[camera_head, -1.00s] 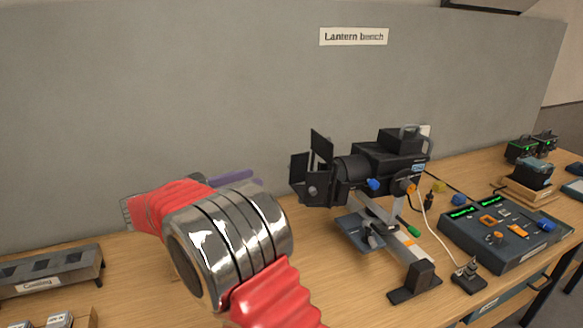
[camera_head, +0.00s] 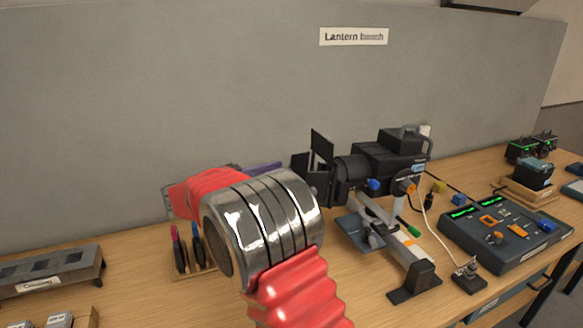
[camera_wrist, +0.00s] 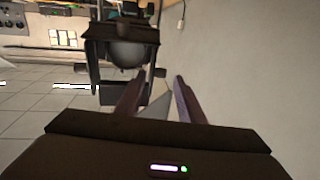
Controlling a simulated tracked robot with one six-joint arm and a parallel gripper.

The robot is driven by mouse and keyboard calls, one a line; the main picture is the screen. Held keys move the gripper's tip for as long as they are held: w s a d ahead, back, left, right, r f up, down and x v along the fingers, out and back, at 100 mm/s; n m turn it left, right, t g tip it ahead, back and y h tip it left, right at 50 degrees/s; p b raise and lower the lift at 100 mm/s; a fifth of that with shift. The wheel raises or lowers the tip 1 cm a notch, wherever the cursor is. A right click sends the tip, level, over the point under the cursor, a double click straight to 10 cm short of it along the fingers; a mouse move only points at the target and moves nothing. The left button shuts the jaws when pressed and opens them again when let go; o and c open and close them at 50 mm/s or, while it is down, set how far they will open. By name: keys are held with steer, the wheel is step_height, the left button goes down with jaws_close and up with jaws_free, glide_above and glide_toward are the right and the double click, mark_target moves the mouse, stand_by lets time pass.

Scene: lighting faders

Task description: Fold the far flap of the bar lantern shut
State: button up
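The black bar lantern (camera_head: 385,160) sits on a grey stand, its front facing left with dark flaps around it. An upright flap (camera_head: 322,146) and another flap (camera_head: 300,165) show at the front; my wrist covers part of the lower front. In the wrist view the lantern's round front (camera_wrist: 127,52) is ahead, framed by dark flaps. I cannot tell clearly which flap is the far one. My gripper (camera_wrist: 158,78) is open, its two purple fingers apart with no clear object held, close in front of the lantern's lower right there. In the head view it is mostly hidden.
A grey wall panel (camera_head: 180,90) stands behind the bench. Right of the lantern are a fader console (camera_head: 505,235) and a cable.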

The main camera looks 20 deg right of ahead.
mark_target(292, 166)
steer(key=shift+w+d, duration=0.25)
steer(key=shift+d, duration=1.05)
steer(key=shift+w+d, duration=0.2)
steer(key=shift+d, duration=1.05)
steer(key=shift+c, duration=0.3)
